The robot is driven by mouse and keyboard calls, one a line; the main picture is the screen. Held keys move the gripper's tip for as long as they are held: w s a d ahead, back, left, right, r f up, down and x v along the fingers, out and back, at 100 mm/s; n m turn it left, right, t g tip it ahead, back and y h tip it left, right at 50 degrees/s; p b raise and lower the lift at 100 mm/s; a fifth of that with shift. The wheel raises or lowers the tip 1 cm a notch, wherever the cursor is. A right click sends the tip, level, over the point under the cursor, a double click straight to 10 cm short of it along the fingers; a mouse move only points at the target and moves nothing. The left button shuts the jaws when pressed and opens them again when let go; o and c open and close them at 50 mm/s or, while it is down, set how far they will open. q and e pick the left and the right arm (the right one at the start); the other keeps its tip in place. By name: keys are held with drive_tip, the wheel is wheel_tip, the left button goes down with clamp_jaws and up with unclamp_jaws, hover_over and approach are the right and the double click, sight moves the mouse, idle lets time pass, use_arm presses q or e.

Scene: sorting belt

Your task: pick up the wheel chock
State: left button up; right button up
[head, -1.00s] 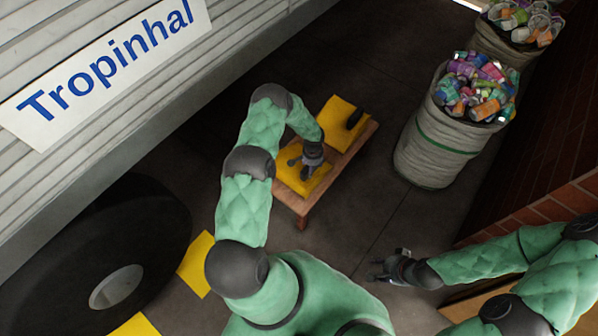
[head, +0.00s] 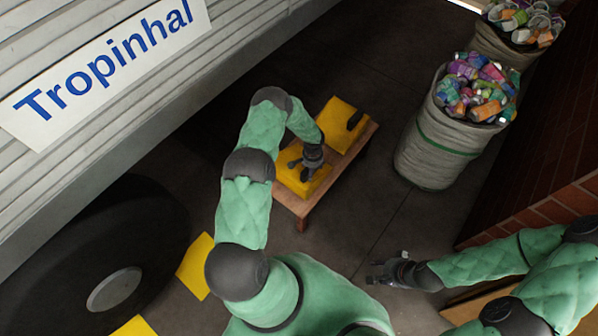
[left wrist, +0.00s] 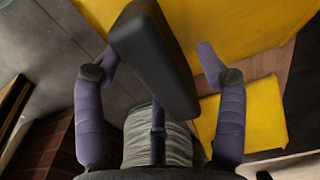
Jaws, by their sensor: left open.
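Two yellow wheel chocks with black grip bars lie on a small wooden table. The near chock (head: 318,187) is under my left gripper (head: 303,168); the far chock (head: 338,112) has its black bar showing. In the left wrist view the near chock's yellow face (left wrist: 225,22) fills the top, and its black bar (left wrist: 155,55) stands between the spread fingers of my left gripper (left wrist: 157,62). The gripper is open, with gaps on both sides of the bar. My right gripper (head: 377,273) is open and empty above the floor, right of the table.
The wooden table (head: 345,158) has bare floor around it. Sacks of cans (head: 440,150) stand to the right, by a brick wall (head: 555,215). A truck side and large tyre (head: 150,230) are at left, with yellow pieces (head: 196,266) on the floor beside it.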

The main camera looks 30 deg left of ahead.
idle(0.4)
use_arm(q)
drive_tip(key=c, duration=1.3)
drive_tip(key=shift+c, duration=0.3)
